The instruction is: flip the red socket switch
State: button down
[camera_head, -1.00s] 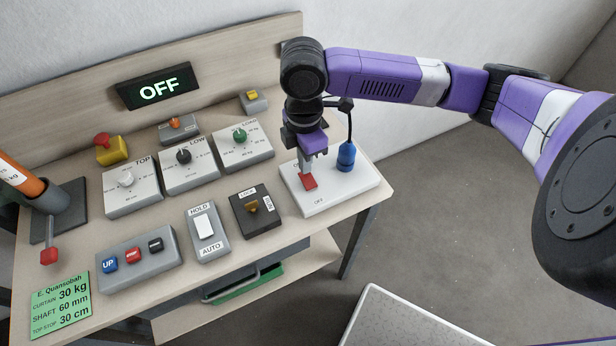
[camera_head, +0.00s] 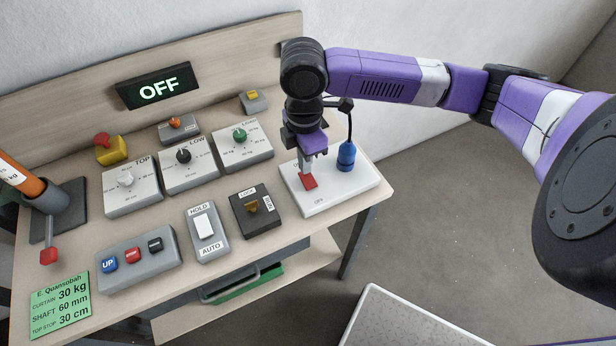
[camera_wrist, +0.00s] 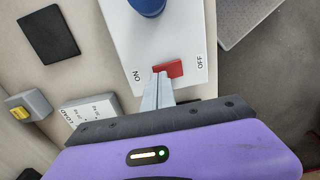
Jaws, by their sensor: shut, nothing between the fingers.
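The red socket switch (camera_head: 308,181) is a small red rocker on a white socket plate (camera_head: 345,192) at the right end of the bench. In the wrist view the red switch (camera_wrist: 172,69) lies between the ON and OFF labels, and the fingertips are at its ON side. My gripper (camera_head: 306,170) points down at the switch, shut and empty. The tips (camera_wrist: 160,76) look to be at or against the switch; I cannot tell whether they touch. A blue plug (camera_head: 346,155) with a black cable stands on the same plate. A display (camera_head: 158,88) reads OFF.
A black box with a brass key switch (camera_head: 253,207) and a grey HOLD/AUTO switch box (camera_head: 207,232) are left of the plate. Dial boxes, including one with a green knob (camera_head: 240,136), stand behind. The floor right of the bench is free.

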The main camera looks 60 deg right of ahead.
jog(key=shift+f+b, duration=0.65)
jog(key=shift+f, duration=0.25)
dwell(0.3)
jog(key=shift+r, duration=0.15)
jog(key=shift+r+p, duration=2.95)
jog(key=shift+r, duration=0.45)
